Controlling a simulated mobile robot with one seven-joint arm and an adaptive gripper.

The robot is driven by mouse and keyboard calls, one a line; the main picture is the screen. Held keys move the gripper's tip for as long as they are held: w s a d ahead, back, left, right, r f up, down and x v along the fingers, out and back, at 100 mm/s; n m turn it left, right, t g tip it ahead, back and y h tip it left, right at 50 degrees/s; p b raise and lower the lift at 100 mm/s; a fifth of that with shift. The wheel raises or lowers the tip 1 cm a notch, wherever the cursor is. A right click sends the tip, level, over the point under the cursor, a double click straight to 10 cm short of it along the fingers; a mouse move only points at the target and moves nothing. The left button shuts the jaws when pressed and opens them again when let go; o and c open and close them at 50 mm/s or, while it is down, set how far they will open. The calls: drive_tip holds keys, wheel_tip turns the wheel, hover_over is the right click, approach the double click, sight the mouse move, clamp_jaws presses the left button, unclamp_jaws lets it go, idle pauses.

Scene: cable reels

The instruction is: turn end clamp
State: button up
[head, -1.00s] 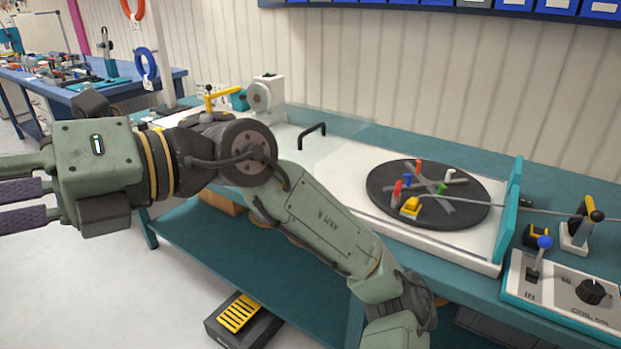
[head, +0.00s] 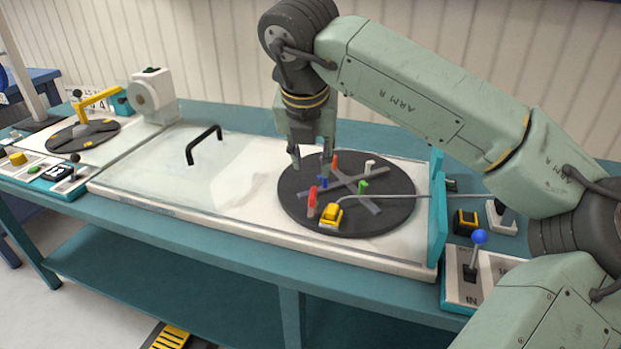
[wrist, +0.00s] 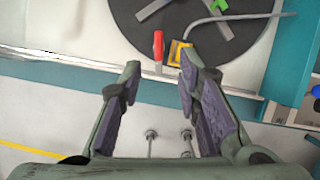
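A round black turntable (head: 392,212) carries a grey cross bar. A yellow clamp-like block (head: 331,216) sits at its front edge, with a grey cable (head: 400,199) running from it to the right; which part is the end clamp, I cannot tell for sure. A red upright piece (head: 312,202) stands just left of the block. My gripper (head: 311,164) points down over the turntable's left side. In the wrist view my gripper (wrist: 158,74) has its fingers apart and nothing between them. The red piece (wrist: 158,46) and yellow block (wrist: 180,52) lie beyond the fingertips.
Blue, red, white and green pegs stand on the turntable. A clear cover with a black handle (head: 204,145) lies to the left. A teal upright plate (head: 437,210) and a blue-knobbed lever (head: 479,238) are at the right. Another yellow-armed turntable (head: 82,134) is far left.

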sight(313, 193)
drive_tip(key=x, duration=0.3)
drive_tip(key=p+x, duration=0.1)
drive_tip(key=x, duration=0.2)
drive_tip(key=p+x, duration=0.1)
drive_tip(key=x, duration=0.3)
drive_tip(key=shift+s+a+f, duration=0.1)
drive_tip(key=shift+s+f, duration=0.05)
drive_tip(key=shift+s, duration=0.1)
clamp_jaws()
